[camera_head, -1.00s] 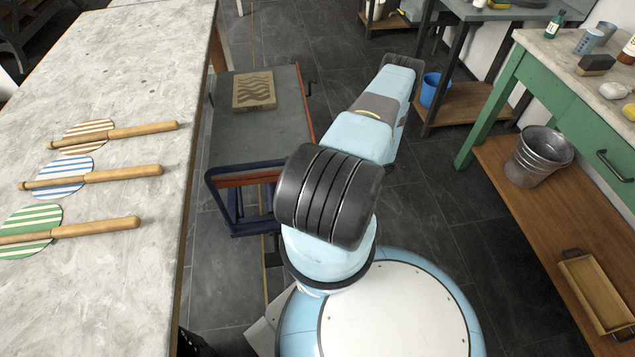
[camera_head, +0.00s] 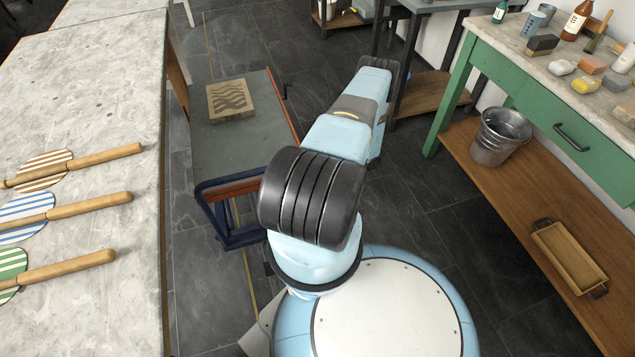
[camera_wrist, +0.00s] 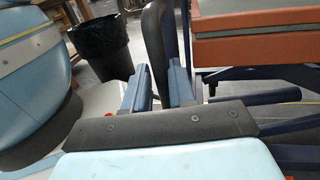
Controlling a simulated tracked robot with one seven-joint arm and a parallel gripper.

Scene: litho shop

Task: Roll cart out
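The cart (camera_head: 250,145) has a grey top with orange-red edges and a blue frame at its near end. It stands left of my arm, and a carved wooden block (camera_head: 230,100) lies on it. In the wrist view, the cart's orange-red side (camera_wrist: 250,48) and blue frame are at the right. My gripper (camera_wrist: 160,80) has its two fingers on either side of a dark rounded bar (camera_wrist: 157,40), which fills the gap and looks like the cart's handle. The arm hides the gripper in the head view.
A stone-topped table (camera_head: 90,110) with striped paddles is close on the left. A green bench (camera_head: 455,95) with a metal bucket (camera_head: 500,136) on its lower shelf stands right. A black bin (camera_wrist: 103,48) shows behind the gripper. Dark tiled floor is open between cart and bench.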

